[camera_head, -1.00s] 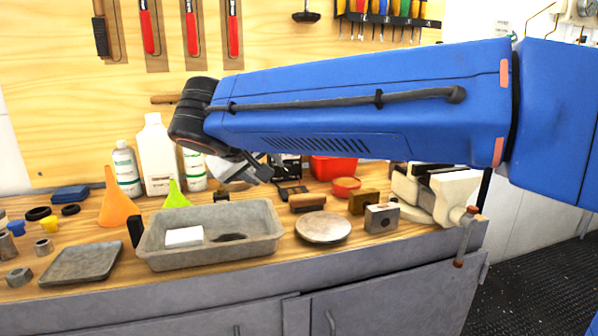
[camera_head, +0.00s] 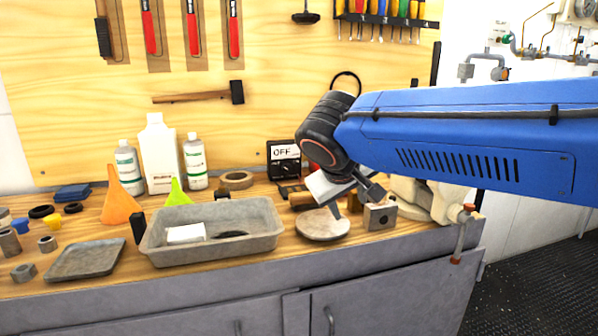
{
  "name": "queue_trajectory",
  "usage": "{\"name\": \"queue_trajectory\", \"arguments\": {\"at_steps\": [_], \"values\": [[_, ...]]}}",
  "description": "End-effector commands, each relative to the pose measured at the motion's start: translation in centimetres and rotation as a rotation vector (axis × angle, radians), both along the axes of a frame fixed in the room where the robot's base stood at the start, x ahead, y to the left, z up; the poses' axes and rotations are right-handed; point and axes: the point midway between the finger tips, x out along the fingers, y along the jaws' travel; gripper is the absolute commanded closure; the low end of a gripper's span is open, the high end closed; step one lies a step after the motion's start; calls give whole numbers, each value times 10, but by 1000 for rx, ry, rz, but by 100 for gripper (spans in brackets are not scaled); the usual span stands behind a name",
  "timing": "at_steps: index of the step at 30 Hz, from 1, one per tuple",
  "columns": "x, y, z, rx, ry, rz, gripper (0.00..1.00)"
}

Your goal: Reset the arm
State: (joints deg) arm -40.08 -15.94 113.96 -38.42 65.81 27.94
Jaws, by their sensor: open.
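My gripper (camera_head: 362,200) hangs at the end of my blue arm, over the right part of the workbench. Its jaws are open and I see nothing held between them. It is in front of a grey metal block with a hole (camera_head: 380,216) and above the round grey disc (camera_head: 322,225). Whether it touches either cannot be told. My arm hides part of the vise (camera_head: 440,196) and the things behind it.
A grey tray (camera_head: 270,240) with a white block (camera_head: 186,233) lies left of my gripper. Bottles (camera_head: 158,155), an orange funnel (camera_head: 118,203) and a meter marked OFF (camera_head: 284,160) stand behind. A hammer (camera_head: 200,95) hangs on the wall. The dark floor (camera_head: 535,275) at right looks clear.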

Motion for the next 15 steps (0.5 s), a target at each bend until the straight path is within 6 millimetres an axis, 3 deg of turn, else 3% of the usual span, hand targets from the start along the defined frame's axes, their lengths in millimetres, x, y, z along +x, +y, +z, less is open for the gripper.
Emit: {"name": "queue_trajectory", "arguments": {"at_steps": [1, 6, 15], "values": [[-8, -21, -8, 15, 19, -22, 55], [-40, -73, -37, 71, 88, -71, 55], [-110, -142, -92, 202, 171, -159, 55]]}}
